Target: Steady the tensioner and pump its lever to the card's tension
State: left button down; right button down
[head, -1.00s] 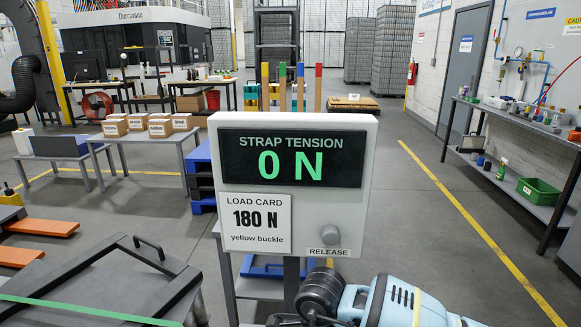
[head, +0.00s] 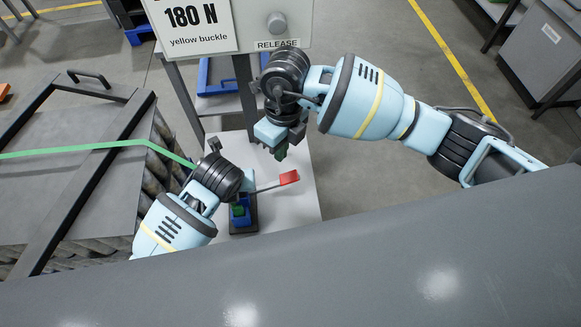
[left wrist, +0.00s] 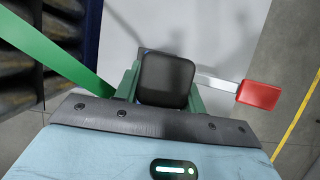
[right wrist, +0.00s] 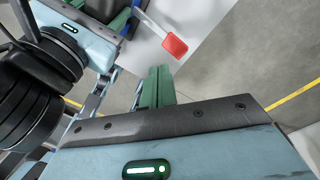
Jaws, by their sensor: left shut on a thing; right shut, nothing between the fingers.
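The tensioner has a dark and blue base (head: 243,222) on a pale stand. Its metal lever ends in a red paddle (head: 289,178) pointing right. My left gripper (head: 242,196) is shut on the tensioner; the left wrist view shows a black block (left wrist: 167,80) between its green fingers, with the red paddle (left wrist: 260,95) to the right. My right gripper (head: 281,152) is shut and empty above the paddle, apart from it; its closed green fingers (right wrist: 158,86) also show near the paddle (right wrist: 174,46). The card (head: 193,25) reads 180 N, yellow buckle. The tension readout is out of view.
A green strap (head: 80,150) runs over the strapped load (head: 60,190) on the left. The pale stand top (head: 295,215) is clear right of the tensioner. A grey surface (head: 330,270) spans the bottom.

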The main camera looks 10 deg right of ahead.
jog(key=d+r+m+y, duration=0.1)
jog(key=m, duration=0.8)
jog(key=d+r+m+y, duration=0.1)
jog(key=m, duration=0.8)
jog(key=d+r+m+t+y, duration=0.1)
jog(key=d+m, duration=0.1)
jog(key=m, duration=0.7)
jog(key=shift+r, duration=0.2)
jog(key=shift+s, duration=0.1)
send_over(285, 178)
notch_tip(285, 178, down, 10)
jog(key=shift+a+r, duration=0.1)
jog(key=shift+a, duration=0.05)
jog(key=shift+s+d+f, duration=0.1)
jog(key=shift+d+f, duration=0.2)
jog(key=shift+f, duration=0.25)
jog(key=shift+d+f, duration=0.3)
jog(key=shift+f, duration=0.2)
jog(key=shift+d+f, duration=0.3)
jog(key=shift+f, duration=0.3)
